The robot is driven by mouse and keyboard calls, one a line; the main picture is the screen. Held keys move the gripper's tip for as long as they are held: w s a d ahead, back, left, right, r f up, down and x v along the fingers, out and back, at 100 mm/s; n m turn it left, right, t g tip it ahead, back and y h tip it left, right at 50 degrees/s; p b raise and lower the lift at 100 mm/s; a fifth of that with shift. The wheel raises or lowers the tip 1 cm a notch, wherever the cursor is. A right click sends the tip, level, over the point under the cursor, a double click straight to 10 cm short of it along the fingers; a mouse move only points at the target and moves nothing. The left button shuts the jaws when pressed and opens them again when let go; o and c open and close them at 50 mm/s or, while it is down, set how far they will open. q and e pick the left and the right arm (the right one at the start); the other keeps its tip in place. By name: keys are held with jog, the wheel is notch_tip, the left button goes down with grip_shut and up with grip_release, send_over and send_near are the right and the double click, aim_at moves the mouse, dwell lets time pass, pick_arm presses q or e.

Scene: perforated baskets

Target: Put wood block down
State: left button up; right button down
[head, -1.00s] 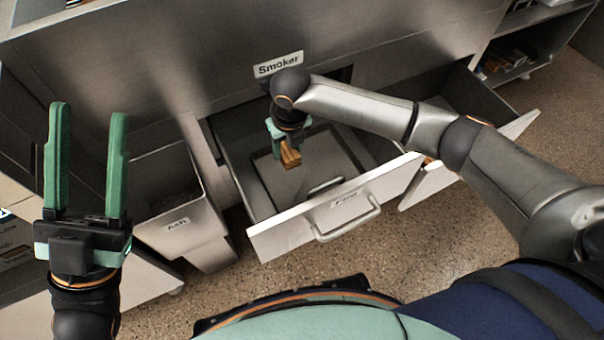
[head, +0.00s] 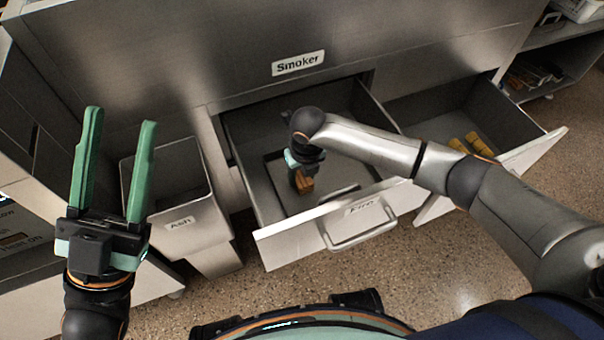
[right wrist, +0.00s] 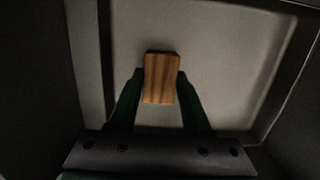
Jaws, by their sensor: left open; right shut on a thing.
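A small brown wood block (head: 305,184) is between the fingers of my right gripper (head: 303,178), inside the open drawer labelled Fire (head: 330,222). In the right wrist view the wood block (right wrist: 161,78) shows striped grain, with the green fingers of the right gripper (right wrist: 160,88) shut on its two sides. A pale, raised-edge floor area lies beneath it. I cannot tell whether the block touches the drawer floor. My left gripper (head: 115,165) is open and empty, raised at the left, away from the drawer.
The steel Smoker cabinet (head: 200,70) stands behind. An open Ash bin (head: 190,212) is left of the drawer. A second open drawer (head: 535,152) at the right holds yellow pieces (head: 470,145). My right arm crosses above the Fire drawer's right side.

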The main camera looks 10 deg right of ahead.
aim_at(305, 182)
jog(key=shift+c, duration=1.7)
grip_release()
jog(key=shift+f, duration=0.1)
notch_tip(305, 182, up, 12)
jog(key=s+p, duration=0.2)
jog(key=p, duration=0.3)
jog(key=a+r+m+t+y, duration=0.25)
jog(key=a+m+y, duration=0.3)
jog(key=a, duration=0.45)
notch_tip(305, 182, up, 6)
jog(key=a+m+t+y, duration=0.2)
jog(key=m+t+y, duration=0.2)
jog(key=m+t, duration=0.15)
pick_arm(q)
jog(key=r, duration=0.5)
jog(key=shift+s+a+r, duration=0.1)
jog(key=shift+a+r, duration=0.2)
pick_arm(e)
jog(key=s+d+r+m+t+y, duration=0.2)
jog(key=s+d+r+m+t, duration=0.4)
jog(key=r, duration=0.6)
jog(key=s+d+r+m+t+y, duration=0.3)
jog(key=s+d+r+m+t, duration=0.3)
jog(key=s+d+r+m, duration=0.2)
notch_tip(305, 182, up, 5)
jog(key=shift+s+d+f+m, duration=0.15)
jog(key=shift+s+d+m, duration=0.25)
jog(key=shift+s, duration=0.6)
